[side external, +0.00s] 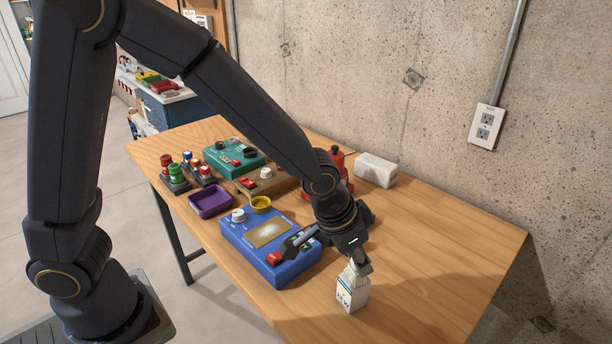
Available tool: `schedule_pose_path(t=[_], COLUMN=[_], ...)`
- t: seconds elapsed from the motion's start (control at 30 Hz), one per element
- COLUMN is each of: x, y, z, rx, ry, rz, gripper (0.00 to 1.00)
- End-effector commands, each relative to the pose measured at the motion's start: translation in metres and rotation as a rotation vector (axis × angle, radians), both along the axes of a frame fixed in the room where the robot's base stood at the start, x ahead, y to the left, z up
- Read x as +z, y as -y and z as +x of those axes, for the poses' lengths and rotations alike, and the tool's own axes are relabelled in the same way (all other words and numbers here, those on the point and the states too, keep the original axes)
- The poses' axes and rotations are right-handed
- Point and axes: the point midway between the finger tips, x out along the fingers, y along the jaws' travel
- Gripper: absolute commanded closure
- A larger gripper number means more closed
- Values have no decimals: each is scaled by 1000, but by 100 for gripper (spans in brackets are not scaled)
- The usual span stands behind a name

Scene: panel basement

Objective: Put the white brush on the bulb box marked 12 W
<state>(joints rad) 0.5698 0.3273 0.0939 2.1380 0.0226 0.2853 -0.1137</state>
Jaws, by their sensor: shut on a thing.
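My gripper (360,268) points down near the table's front right, just over a small white box (352,297). It is shut on a pale, narrow thing (347,273) that looks like the white brush; the fingers hide much of it. The white box stands upright with small coloured marks on its sides. It looks like a bulb box, but I cannot read a 12 W mark. The pale thing's lower end is at the box top; I cannot tell whether they touch.
A blue panel box (268,273) with a knob and red switch lies left of my gripper. Behind are a purple tray (211,202), a yellow cup (261,203), a teal panel box (234,158) and a white block (375,170). The table's right side is clear.

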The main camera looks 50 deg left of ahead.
Motion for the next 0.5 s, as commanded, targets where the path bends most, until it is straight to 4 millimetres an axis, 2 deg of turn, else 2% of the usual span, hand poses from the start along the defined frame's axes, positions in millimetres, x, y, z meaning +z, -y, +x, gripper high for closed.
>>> schedule_pose_path(t=[0.27,0.3,0.5], x=[-3,-3,-3], y=[0,0,0], z=[0,0,0], rx=[0,0,0], ry=[-1,0,-1], rz=[0,0,0], gripper=[100,69,48])
